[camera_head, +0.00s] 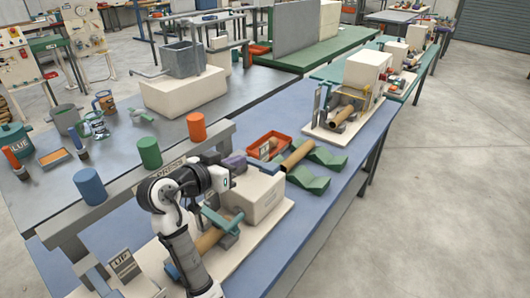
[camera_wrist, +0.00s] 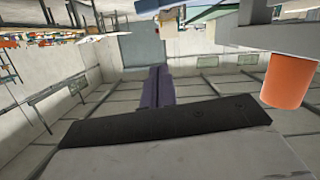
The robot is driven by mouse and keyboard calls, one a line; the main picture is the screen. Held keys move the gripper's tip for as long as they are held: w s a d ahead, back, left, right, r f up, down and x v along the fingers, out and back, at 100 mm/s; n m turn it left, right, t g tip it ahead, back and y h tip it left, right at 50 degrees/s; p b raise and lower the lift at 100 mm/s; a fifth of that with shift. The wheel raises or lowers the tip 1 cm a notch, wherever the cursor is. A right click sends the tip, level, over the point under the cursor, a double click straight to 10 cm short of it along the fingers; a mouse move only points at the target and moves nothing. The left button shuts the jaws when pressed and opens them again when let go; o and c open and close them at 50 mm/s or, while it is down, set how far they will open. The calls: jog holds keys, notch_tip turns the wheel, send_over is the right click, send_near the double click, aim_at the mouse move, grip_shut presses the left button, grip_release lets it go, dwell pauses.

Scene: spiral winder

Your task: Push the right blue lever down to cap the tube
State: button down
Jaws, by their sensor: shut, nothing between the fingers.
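My gripper (camera_head: 236,162) is shut and empty, with its purple fingers above the left rear part of a cream box-shaped machine (camera_head: 262,192). The shut fingers (camera_wrist: 158,88) also show in the wrist view, pointing away with nothing between them. A blue bar (camera_head: 266,173) sits at the far right of the machine, a little right of and below my fingers. A brown tube (camera_head: 298,154) lies close by, on green V-shaped supports (camera_head: 309,180). Another brown tube (camera_head: 211,239) lies at the machine's front, under a teal bar (camera_head: 221,222). My arm hides part of the front.
A grey rack with a blue (camera_head: 90,187), a green (camera_head: 149,152) and an orange button (camera_head: 196,127) runs behind my arm. The orange one shows close at right in the wrist view (camera_wrist: 289,80). A red tray (camera_head: 268,146) and another machine (camera_head: 362,75) stand farther back.

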jog(key=shift+d, duration=0.2)
jog(key=shift+s, duration=0.1)
send_over(255, 162)
jog(key=s+d, duration=0.3)
jog(key=s, duration=0.1)
notch_tip(255, 162, down, 2)
jog(key=f, duration=0.4)
jog(key=shift+s+a+f, duration=0.1)
jog(key=shift+s+f, duration=0.15)
jog(key=shift+s, duration=0.1)
